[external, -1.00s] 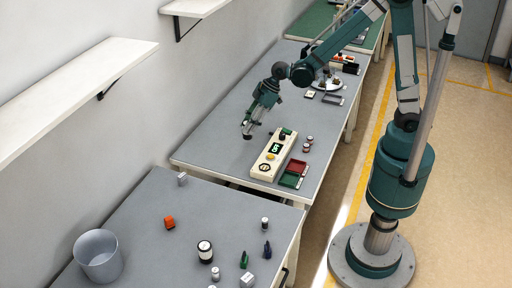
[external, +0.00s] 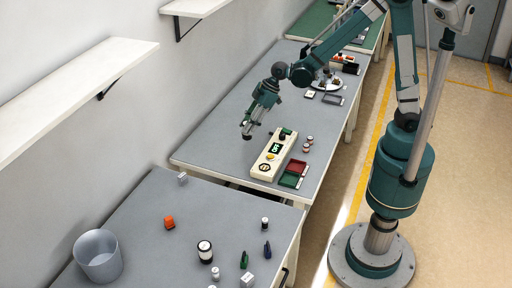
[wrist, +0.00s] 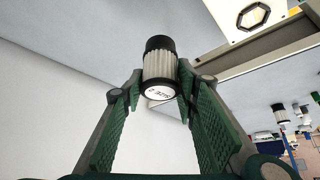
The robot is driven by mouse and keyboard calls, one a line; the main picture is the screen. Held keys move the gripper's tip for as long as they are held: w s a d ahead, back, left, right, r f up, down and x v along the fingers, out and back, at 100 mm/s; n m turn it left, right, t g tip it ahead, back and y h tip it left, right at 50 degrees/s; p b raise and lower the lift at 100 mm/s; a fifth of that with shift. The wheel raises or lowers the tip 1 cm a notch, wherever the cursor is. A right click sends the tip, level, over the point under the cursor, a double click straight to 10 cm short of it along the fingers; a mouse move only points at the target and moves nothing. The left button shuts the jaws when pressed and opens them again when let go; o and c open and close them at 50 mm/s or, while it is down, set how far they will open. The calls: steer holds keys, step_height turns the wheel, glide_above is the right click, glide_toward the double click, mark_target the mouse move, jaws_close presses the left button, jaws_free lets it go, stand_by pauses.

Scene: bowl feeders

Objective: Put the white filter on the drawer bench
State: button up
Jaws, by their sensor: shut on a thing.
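The white filter (wrist: 159,68) is a ribbed pale cylinder with a black cap and a printed white end face. In the wrist view it sits between the two green finger pads of my gripper (wrist: 160,88), which is shut on it. In the external view my gripper (external: 247,134) hangs above the left part of the middle bench (external: 222,146); the filter is too small there to make out clearly. The nearer grey bench (external: 140,215), with a dark handle at its right side, appears to be the drawer bench.
A white control box (external: 272,155) and red and green trays (external: 293,174) stand right of my gripper. The nearer bench holds a grey bin (external: 98,256), an orange part (external: 169,222), a black-and-white cylinder (external: 205,251) and several small items. Its middle has bare room. Wall shelves (external: 70,95) overhang the left.

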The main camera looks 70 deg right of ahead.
steer(key=a+r+n+g+y+p, duration=0.1)
steer(key=a+r+n+g+p, duration=0.2)
steer(key=a, duration=2.7)
steer(key=s+a+n+p, duration=0.1)
steer(key=s+a, duration=0.3)
steer(key=a, duration=0.5)
steer(key=s+a+r+n+p, duration=0.1)
steer(key=s+a, duration=0.3)
steer(key=a, duration=0.4)
steer(key=s+a+n+g+y+p, duration=0.1)
steer(key=s+a, duration=0.3)
steer(key=a, duration=0.5)
steer(key=shift+s+a+r+n+p, duration=0.15)
steer(key=shift+s+a+n+p, duration=0.25)
steer(key=shift+n, duration=0.5)
steer(key=shift+w, duration=0.1)
step_height(320, 180, down, 6)
steer(key=shift+d+f, duration=0.1)
steer(key=shift+f, duration=0.1)
steer(key=shift+f, duration=1.85)
steer(key=shift+f+b, duration=0.15)
steer(key=shift+b, duration=0.2)
